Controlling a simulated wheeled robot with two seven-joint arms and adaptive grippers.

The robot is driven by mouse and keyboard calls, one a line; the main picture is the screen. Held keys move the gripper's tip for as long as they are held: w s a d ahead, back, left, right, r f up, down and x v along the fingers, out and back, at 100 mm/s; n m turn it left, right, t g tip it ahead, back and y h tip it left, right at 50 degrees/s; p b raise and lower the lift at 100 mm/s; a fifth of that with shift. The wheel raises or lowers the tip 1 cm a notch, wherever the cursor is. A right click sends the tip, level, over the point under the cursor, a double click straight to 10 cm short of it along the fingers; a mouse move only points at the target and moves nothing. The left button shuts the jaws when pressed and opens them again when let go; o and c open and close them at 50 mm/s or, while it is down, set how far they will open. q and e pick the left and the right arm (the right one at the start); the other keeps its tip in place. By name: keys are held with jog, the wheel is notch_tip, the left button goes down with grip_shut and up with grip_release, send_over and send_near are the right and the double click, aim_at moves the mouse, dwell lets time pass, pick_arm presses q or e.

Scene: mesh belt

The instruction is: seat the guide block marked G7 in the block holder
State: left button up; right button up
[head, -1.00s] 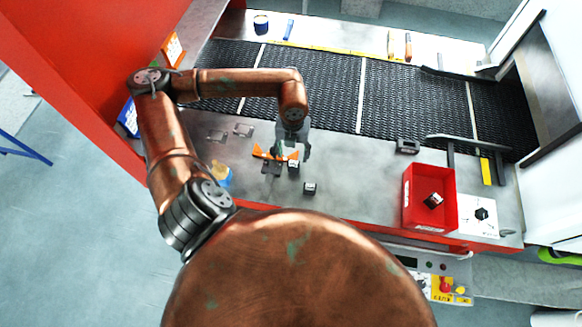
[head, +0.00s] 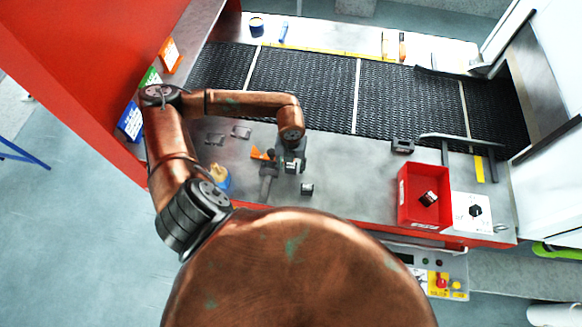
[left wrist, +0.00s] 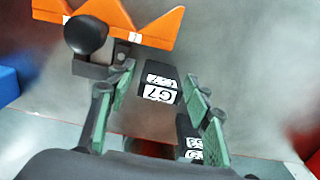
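The guide block marked G7 (left wrist: 160,88) is dark with white labels and shows between the fingers of my left gripper (left wrist: 158,75) in the left wrist view. The fingers are open, with gaps beside the block; I cannot tell how deep they reach around it. A second dark, labelled block (left wrist: 188,138) lies near the right-hand finger; a similar block (head: 307,188) shows in the head view. I cannot tell which fixture is the block holder. My right gripper is not in view.
An orange toothed piece (left wrist: 150,28) with a black knob (left wrist: 86,35) is close beside G7. A red bin (head: 411,218) holds a dark block (head: 429,198). A grey fixture (head: 403,146) stands near the mesh belt (head: 310,88). The table between gripper and bin is mostly clear.

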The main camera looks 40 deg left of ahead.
pick_arm(q)
jog(key=c, duration=1.2)
jog(key=shift+o, duration=0.2)
jog(key=shift+w+r+b, duration=0.1)
jog(key=shift+r+b, duration=0.2)
jog(key=shift+r, duration=0.25)
jog(key=shift+s+r+b, duration=0.2)
jog(key=shift+r+b, duration=0.3)
jog(key=shift+r, duration=0.6)
jog(key=s+d+r+b, duration=0.3)
jog(key=s+d+r, duration=0.4)
jog(key=s+r, duration=0.2)
jog(key=s, duration=0.2)
jog(key=shift+s+r, duration=0.35)
